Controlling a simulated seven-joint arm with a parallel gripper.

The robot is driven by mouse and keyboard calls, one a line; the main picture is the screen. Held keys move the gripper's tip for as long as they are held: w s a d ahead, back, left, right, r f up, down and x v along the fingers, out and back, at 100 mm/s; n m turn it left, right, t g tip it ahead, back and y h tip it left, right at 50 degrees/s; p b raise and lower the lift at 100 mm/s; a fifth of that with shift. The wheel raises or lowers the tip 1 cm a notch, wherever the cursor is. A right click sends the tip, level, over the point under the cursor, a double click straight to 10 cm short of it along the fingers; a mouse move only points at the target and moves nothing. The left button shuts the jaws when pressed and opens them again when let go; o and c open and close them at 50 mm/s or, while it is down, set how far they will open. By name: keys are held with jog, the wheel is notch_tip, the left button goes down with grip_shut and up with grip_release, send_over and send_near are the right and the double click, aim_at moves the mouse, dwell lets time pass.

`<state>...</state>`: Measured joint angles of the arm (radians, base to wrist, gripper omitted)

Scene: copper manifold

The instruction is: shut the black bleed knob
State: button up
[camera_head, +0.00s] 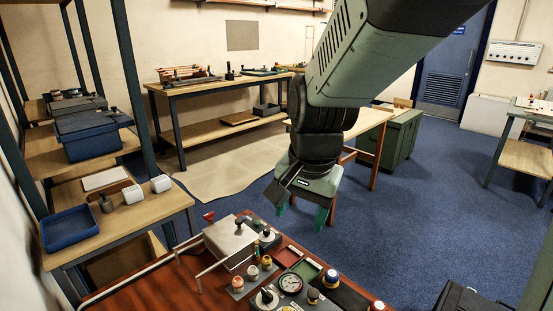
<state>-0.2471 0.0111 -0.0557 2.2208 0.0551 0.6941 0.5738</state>
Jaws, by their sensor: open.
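My gripper (306,216) is open and empty, its green fingers spread and pointing down. In the picture it is above and right of the red-brown bench top (135,292), apart from everything on it. Several small dark knobs stand on the bench, one at the pale box's upper edge (239,224), one on a light base to its right (266,234), and one at the front (267,296). They are too small for me to tell which is the bleed knob. I cannot make out any copper manifold on this bench.
A pale box (230,243) with a thin rod and a red knob (209,216) stands at the bench's back left. Round fittings, a gauge (290,283), and green and red trays (307,268) crowd the right. The bench's front left is clear.

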jog(key=w+a+f+m+g, duration=0.1)
jog(key=w+a+f+m, duration=0.2)
jog(key=f, duration=0.5)
jog(key=m+g, duration=0.1)
send_over(267, 292)
notch_tip(267, 292, down, 10)
jog(key=shift+h, duration=0.4)
notch_tip(267, 292, down, 11)
jog(key=shift+c, duration=0.2)
jog(key=c, duration=1)
